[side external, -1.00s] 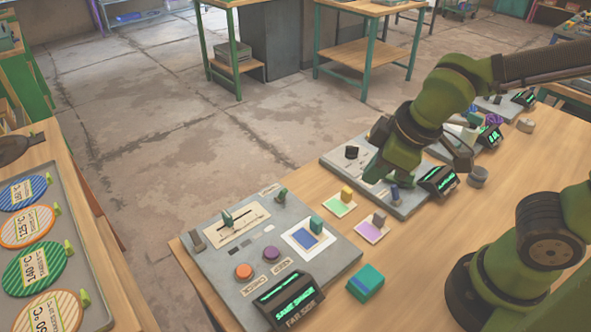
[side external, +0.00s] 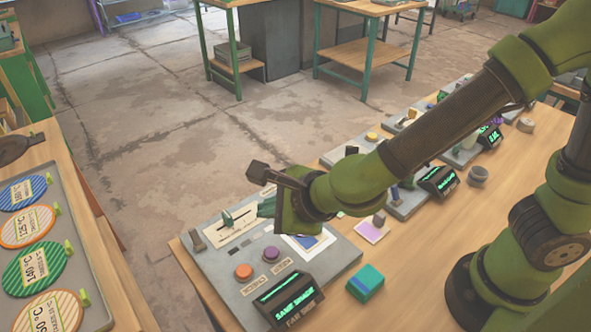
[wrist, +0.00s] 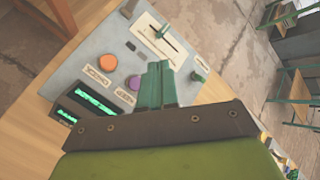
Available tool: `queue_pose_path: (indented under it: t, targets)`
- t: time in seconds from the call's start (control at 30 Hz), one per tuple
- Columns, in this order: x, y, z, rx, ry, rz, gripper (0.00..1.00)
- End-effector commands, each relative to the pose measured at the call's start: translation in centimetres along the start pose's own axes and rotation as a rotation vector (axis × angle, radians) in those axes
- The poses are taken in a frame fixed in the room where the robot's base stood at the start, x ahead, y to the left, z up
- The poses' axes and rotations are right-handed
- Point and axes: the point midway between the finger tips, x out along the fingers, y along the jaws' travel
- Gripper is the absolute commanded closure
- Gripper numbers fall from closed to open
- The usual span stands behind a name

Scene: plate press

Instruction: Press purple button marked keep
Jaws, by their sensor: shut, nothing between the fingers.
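The purple button (side external: 271,253) sits on the grey near panel (side external: 222,275), to the right of the orange button (side external: 243,271). In the wrist view the purple button (wrist: 134,82) is just left of my fingers. Its small label plate (wrist: 126,99) is too small to read surely. My gripper (side external: 265,206) is above the far part of the panel, apart from the button. Its teal fingers (wrist: 158,72) are shut together and empty in the wrist view.
The panel also carries a slider (side external: 229,218), a blue-and-white pad (side external: 308,242) and a lit display (side external: 290,300). A teal block (side external: 366,281) lies beside it on the table. More panels stand to the right. A tray of striped discs (side external: 62,205) is at the left.

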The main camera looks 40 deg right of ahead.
Motion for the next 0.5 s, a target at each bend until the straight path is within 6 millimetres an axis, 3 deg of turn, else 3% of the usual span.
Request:
queue_pose_path:
  t: [0.5]
  targets:
    - [0.35, 0.19, -0.34, -0.018, 0.004, -0.001, 1.0]
